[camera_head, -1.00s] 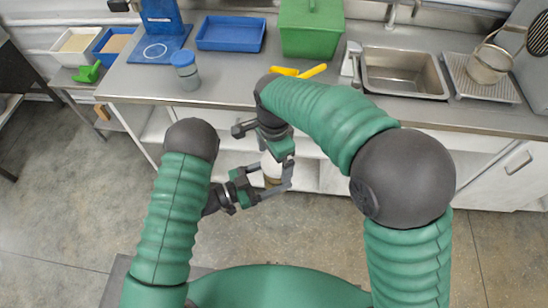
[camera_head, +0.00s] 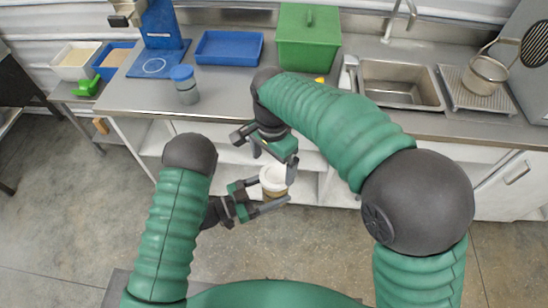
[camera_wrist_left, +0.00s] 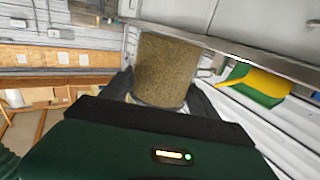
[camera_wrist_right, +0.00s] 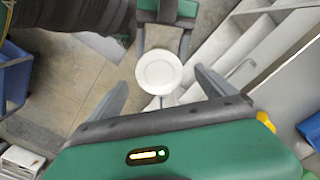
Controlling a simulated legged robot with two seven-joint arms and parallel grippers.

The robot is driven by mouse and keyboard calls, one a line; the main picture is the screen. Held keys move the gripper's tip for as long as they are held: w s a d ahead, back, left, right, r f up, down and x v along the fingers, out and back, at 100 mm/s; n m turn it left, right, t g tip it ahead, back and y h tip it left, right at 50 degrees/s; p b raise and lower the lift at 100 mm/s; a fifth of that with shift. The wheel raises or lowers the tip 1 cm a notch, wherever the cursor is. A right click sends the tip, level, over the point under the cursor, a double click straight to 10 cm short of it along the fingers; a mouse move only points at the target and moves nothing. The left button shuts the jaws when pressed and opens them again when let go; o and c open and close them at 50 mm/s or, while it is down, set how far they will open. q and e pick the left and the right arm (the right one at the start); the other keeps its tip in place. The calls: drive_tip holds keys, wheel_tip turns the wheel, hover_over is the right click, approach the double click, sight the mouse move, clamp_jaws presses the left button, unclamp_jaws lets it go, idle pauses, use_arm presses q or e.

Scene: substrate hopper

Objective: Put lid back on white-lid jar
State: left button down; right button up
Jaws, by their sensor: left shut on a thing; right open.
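The jar (camera_head: 272,191) is held in front of the counter by my left gripper (camera_head: 270,194), which is shut around its side. In the left wrist view the jar (camera_wrist_left: 165,70) shows clear walls with speckled brown contents. The round white lid (camera_head: 274,174) sits on top of the jar; it also shows face-on in the right wrist view (camera_wrist_right: 159,72). My right gripper (camera_head: 273,163) is open just above the lid, its fingers (camera_wrist_right: 162,82) apart on either side. Whether the lid is fully seated is too small to tell.
On the counter (camera_head: 225,90) stand a blue-lidded jar (camera_head: 186,88), a blue tray (camera_head: 228,48), a green bin (camera_head: 308,42) and a sink (camera_head: 400,86). White shelving (camera_head: 325,185) is close behind the held jar. The floor to the left is clear.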

drive_tip(key=n, duration=0.6)
drive_tip(key=shift+r, duration=0.25)
drive_tip(key=n, duration=0.3)
drive_tip(key=shift+d+r, duration=0.1)
drive_tip(key=n, duration=0.6)
drive_tip(key=shift+w+r+n, duration=0.1)
drive_tip(key=shift+r+n, duration=0.1)
drive_tip(key=shift+n, duration=0.1)
drive_tip(key=n, duration=0.3)
drive_tip(key=shift+r, duration=0.15)
drive_tip(key=n, duration=0.6)
drive_tip(key=shift+d+r, duration=0.1)
drive_tip(key=shift+r, duration=0.1)
drive_tip(key=n, duration=0.3)
drive_tip(key=shift+r+n, duration=0.15)
drive_tip(key=shift+n, duration=0.25)
drive_tip(key=n, duration=0.5)
drive_tip(key=shift+w+r+n, duration=0.1)
drive_tip(key=shift+r+n, duration=0.1)
drive_tip(key=shift+n, duration=0.1)
drive_tip(key=n, duration=0.5)
drive_tip(key=shift+d+r, duration=0.1)
drive_tip(key=shift+r, duration=0.1)
